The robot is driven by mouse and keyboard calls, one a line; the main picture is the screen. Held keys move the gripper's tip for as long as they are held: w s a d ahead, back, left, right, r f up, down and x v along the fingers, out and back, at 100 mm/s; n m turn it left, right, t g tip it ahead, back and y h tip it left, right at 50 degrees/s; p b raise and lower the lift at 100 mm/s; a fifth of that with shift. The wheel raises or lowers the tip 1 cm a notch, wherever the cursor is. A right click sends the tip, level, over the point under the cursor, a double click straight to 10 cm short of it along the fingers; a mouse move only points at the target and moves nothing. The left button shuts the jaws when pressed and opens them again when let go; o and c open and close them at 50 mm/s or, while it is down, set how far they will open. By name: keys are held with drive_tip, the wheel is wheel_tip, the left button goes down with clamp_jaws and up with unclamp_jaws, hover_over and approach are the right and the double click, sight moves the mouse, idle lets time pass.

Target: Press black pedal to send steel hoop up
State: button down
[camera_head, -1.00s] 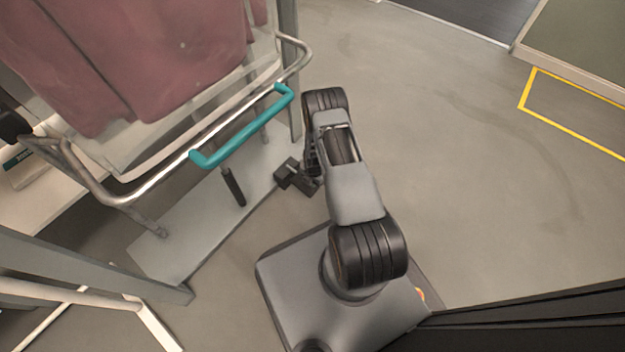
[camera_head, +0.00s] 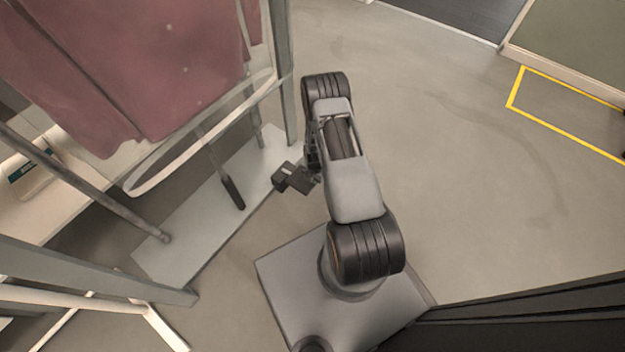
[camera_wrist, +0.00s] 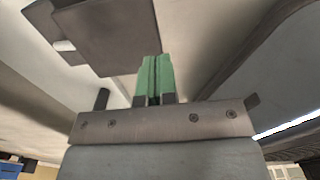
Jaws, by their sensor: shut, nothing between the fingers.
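The black pedal (camera_head: 233,193) is a dark grip-like end on a thin grey lever, over the pale base plate (camera_head: 190,238) of the garment stand. In the head view the fingers cannot be made out; the dark wrist end of my arm is right of the pedal, with a gap in the picture.
A dusty-pink garment (camera_head: 130,70) hangs above the base plate, with a pale curved rim (camera_head: 205,137) below it. Grey posts (camera_head: 281,70) stand at its sides. Grey frame bars are at lower left. The floor to the right is clear, with a yellow line (camera_head: 570,130).

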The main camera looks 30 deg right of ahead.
drive_tip(key=shift+s+d+r+p, duration=0.1)
drive_tip(key=shift+s+r+p, duration=0.15)
drive_tip(key=shift+r, duration=0.65)
drive_tip(key=shift+s+d+r+p, duration=0.15)
drive_tip(key=shift+r+p, duration=0.15)
drive_tip(key=shift+r, duration=0.6)
drive_tip(key=shift+s+d+r+p, duration=0.1)
drive_tip(key=shift+s+r+p, duration=0.15)
drive_tip(key=shift+r, duration=0.65)
drive_tip(key=w+a+r+m+p, duration=0.1)
drive_tip(key=a+r+m+p, duration=0.3)
drive_tip(key=r, duration=0.9)
drive_tip(key=w+d+r+m+t+p, duration=0.15)
drive_tip(key=r+p, duration=0.45)
drive_tip(key=r, duration=0.7)
drive_tip(key=w+a+r+m+p, duration=0.1)
drive_tip(key=a+r+m+p, duration=0.3)
drive_tip(key=r, duration=1)
drive_tip(key=s+a+r+m+p, duration=0.2)
drive_tip(key=s+r+m+p, duration=0.2)
drive_tip(key=r, duration=0.7)
drive_tip(key=s+a+r+m+t+p, duration=0.1)
drive_tip(key=s+r+m+p, duration=0.4)
drive_tip(key=r, duration=0.7)
drive_tip(key=s+a+r+m+t+p, duration=0.1)
drive_tip(key=s+a+r+m+p, duration=0.2)
drive_tip(key=s+r+p, duration=0.4)
wheel_tip(320, 180, up, 5)
drive_tip(key=shift+a+r+m+p, duration=0.15)
drive_tip(key=shift+m+p, duration=0.5)
